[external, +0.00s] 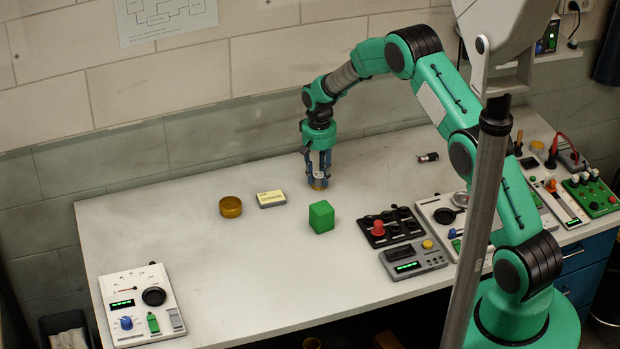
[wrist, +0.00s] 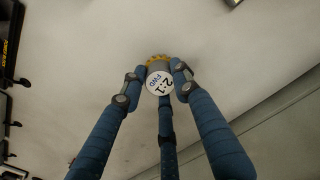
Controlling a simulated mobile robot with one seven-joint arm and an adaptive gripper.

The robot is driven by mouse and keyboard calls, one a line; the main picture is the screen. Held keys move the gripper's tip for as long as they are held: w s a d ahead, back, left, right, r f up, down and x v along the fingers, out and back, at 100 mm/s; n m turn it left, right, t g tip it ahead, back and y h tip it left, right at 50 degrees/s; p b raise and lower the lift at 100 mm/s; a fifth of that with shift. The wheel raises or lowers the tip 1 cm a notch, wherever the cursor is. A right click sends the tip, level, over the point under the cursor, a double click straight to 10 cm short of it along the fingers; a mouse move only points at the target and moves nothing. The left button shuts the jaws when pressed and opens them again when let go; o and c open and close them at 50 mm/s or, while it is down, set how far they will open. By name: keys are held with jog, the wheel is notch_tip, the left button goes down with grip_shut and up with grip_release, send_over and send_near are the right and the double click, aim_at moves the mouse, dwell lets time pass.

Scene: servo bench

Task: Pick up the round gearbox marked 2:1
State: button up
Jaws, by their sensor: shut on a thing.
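The round gearbox (wrist: 159,82) shows in the wrist view with a white top marked 2:1 and FWD, and a yellow toothed rim on its far side. My gripper (wrist: 158,80) has its blue fingers closed around it, touching its sides. In the external view my gripper (external: 319,180) points straight down at the back middle of the bench. Only a small yellowish bit of the gearbox (external: 319,186) shows there between the fingertips. I cannot tell whether it still touches the bench.
A green cube (external: 321,216) stands in front of my gripper. A pale yellow-topped box (external: 271,199) and an amber round container (external: 230,207) lie to the left. A small dark motor-like part (external: 428,157) lies to the right. Control panels (external: 413,260) fill the right side.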

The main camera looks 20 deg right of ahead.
aim_at(319, 174)
jog(key=shift+r, duration=0.15)
jog(key=shift+r, duration=0.6)
notch_tip(319, 174, up, 2)
jog(key=shift+w+r, duration=0.1)
jog(key=s+d, duration=0.1)
jog(key=s, duration=0.4)
jog(key=s+d+r, duration=0.1)
jog(key=s, duration=0.4)
jog(key=s+d, duration=0.1)
jog(key=s, duration=0.4)
jog(key=shift+s+d+r+p, duration=0.15)
jog(key=shift+s+p, duration=0.15)
jog(key=shift+s, duration=0.1)
